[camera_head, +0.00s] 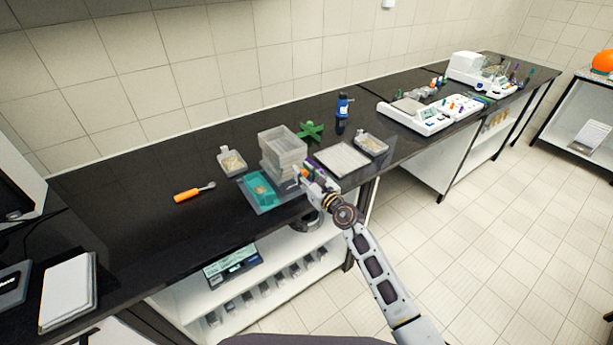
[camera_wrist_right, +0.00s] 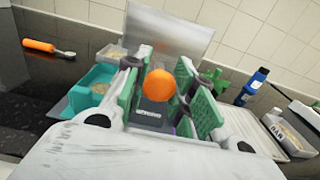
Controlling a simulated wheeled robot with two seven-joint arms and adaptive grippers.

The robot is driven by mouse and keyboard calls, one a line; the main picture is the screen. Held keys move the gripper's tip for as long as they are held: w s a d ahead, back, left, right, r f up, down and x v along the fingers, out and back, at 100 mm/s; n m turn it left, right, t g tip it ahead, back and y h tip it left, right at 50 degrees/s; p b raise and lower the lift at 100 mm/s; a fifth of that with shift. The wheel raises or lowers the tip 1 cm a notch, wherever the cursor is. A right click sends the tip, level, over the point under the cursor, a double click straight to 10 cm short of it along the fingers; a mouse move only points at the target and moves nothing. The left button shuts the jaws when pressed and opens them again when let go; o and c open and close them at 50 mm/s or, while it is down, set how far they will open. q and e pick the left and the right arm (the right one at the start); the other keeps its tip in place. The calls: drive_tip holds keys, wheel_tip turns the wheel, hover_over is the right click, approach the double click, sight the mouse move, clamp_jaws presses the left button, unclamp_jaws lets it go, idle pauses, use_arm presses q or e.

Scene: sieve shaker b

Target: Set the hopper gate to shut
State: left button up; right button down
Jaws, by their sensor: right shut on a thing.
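The sieve shaker (camera_head: 283,143) is a stack of pale translucent boxes near the bench's front edge. My right gripper (camera_head: 304,178) is at the stack's front right side. In the wrist view, its green-padded fingers are on both sides of a round orange knob (camera_wrist_right: 159,85), shut on it. The knob sits above a dark labelled block (camera_wrist_right: 152,114). The gate itself and its exact position are hidden. My left gripper is not in view.
A teal tray (camera_head: 259,190) with grainy material sits just left of my gripper.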

drive_tip(key=shift+r, duration=0.1)
drive_tip(key=c, duration=1.5)
unclamp_jaws()
drive_tip(key=o, duration=0.3)
drive_tip(key=shift+w+a, duration=0.15)
drive_tip(key=shift+w, duration=0.05)
drive_tip(key=shift+o, duration=0.2)
drive_tip(key=shift+s, duration=0.2)
drive_tip(key=v, duration=1.1)
drive_tip(key=shift+s+d, duration=0.25)
drive_tip(key=shift+d, duration=0.1)
